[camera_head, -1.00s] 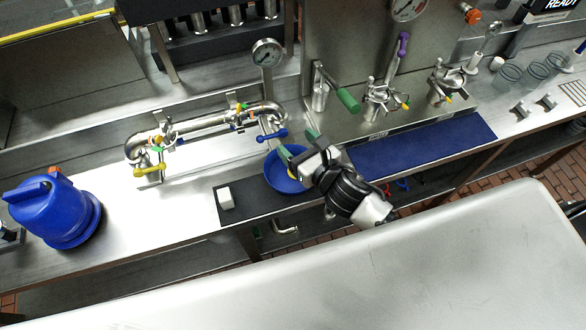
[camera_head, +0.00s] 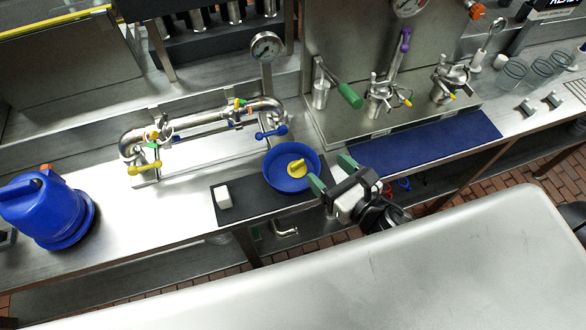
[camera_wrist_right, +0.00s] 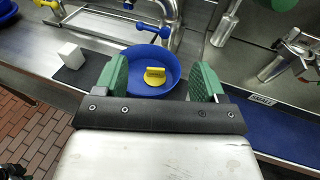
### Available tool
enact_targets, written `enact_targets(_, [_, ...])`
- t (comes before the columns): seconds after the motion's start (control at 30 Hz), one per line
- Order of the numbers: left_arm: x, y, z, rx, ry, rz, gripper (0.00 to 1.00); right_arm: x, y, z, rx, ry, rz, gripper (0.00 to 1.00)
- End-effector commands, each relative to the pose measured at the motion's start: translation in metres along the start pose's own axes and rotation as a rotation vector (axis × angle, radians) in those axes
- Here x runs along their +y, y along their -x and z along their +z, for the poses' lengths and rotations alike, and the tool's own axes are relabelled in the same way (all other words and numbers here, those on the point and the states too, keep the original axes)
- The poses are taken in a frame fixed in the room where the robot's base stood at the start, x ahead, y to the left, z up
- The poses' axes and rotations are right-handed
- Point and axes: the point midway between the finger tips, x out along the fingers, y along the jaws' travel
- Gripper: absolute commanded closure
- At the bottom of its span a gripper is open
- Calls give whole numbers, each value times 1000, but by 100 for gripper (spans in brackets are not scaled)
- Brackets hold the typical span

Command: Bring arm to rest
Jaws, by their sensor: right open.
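My right gripper (camera_head: 331,172) is open and empty, with green finger pads. In the head view it is at the right side of the blue bowl (camera_head: 272,160), near the counter's front edge. A yellow piece (camera_head: 296,167) with an upright tab lies in the bowl, apart from the fingers. In the right wrist view the green fingers (camera_wrist_right: 164,80) stand wide apart, with the bowl (camera_wrist_right: 136,59) and the yellow piece (camera_wrist_right: 155,76) seen beyond and between them.
A dark mat (camera_head: 250,201) holds the bowl and a white block (camera_head: 223,196). Behind is a pipe (camera_head: 205,120) with yellow and blue valve handles. A blue container (camera_head: 45,210) stands at left. A blue mat (camera_head: 430,147) lies at right. A bare metal surface (camera_head: 330,285) fills the foreground.

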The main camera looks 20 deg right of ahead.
Motion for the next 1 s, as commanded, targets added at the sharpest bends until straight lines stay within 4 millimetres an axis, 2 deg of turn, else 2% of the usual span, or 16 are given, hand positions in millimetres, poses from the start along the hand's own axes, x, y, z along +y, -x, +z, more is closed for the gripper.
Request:
enact_targets(0.47, [0,0,0,0,-1,0,67,0,1,0,0,-2,0,30])
enact_targets(0.57, [0,0,0,0,-1,0,67,-3,1,0,10,-66,-27,30])
enact_targets(0.67, [0,0,0,1,-1,0,67,-14,2,-2,40,-284,-113,30])
enact_targets(0.77, [0,0,0,1,-1,0,67,-29,6,-9,75,-656,-267,30])
enact_targets(0.9, [0,0,-1,1,-1,0,67,-44,21,-29,90,-1276,-544,30])
enact_targets(1.0, [0,0,-1,1,-1,0,67,-45,37,-45,68,-1689,-760,30])
